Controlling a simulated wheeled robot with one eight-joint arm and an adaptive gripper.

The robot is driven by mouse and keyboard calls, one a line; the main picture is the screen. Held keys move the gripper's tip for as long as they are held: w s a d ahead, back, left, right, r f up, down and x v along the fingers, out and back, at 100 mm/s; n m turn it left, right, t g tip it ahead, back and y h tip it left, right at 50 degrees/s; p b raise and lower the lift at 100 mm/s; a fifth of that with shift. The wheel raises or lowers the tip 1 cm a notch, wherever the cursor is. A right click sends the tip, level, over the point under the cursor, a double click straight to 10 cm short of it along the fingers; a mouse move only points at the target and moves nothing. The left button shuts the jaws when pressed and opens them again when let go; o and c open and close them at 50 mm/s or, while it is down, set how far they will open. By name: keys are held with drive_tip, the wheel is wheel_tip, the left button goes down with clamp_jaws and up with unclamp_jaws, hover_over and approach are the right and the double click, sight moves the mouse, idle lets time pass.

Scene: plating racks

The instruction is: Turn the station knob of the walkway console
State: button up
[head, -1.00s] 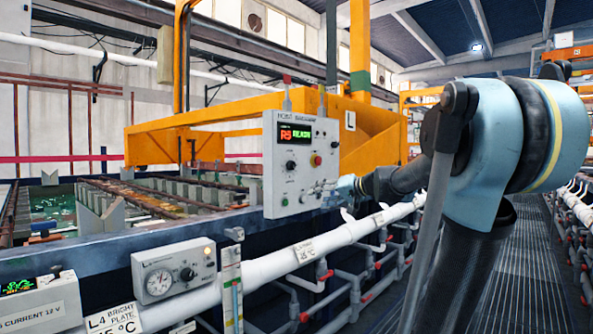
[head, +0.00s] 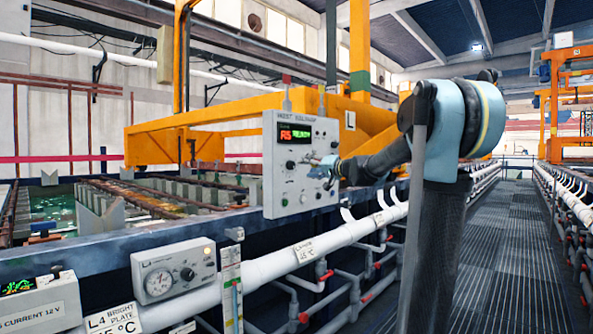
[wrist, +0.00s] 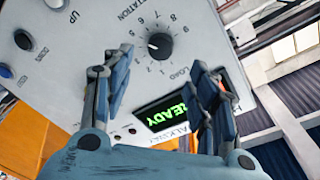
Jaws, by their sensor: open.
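The walkway console (head: 272,185) is a pale grey panel with a lit display (head: 295,137), a red beacon on top and several buttons. In the wrist view its station knob (wrist: 161,46) is a black round knob in a ring of numbers, upside down in the picture, with a white mark at its left side. My gripper (wrist: 155,64) is open, its two blue-grey fingers on either side of the line to the knob, with the knob just beyond the fingertips. No finger visibly touches it.
In the wrist view the green READY display (wrist: 168,115) lies between the fingers, and UP and DOWN buttons (wrist: 23,40) sit at the left. A white pipe (head: 290,255) runs below the console along the tank edge. The grated walkway (head: 505,250) at the right is clear.

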sight(293, 165)
drive_tip(key=x, duration=0.8)
drive_tip(key=shift+w+a, duration=0.25)
drive_tip(key=shift+w, duration=0.05)
drive_tip(key=c, duration=1.1)
drive_tip(key=shift+o, duration=0.2)
drive_tip(key=shift+d, duration=0.15)
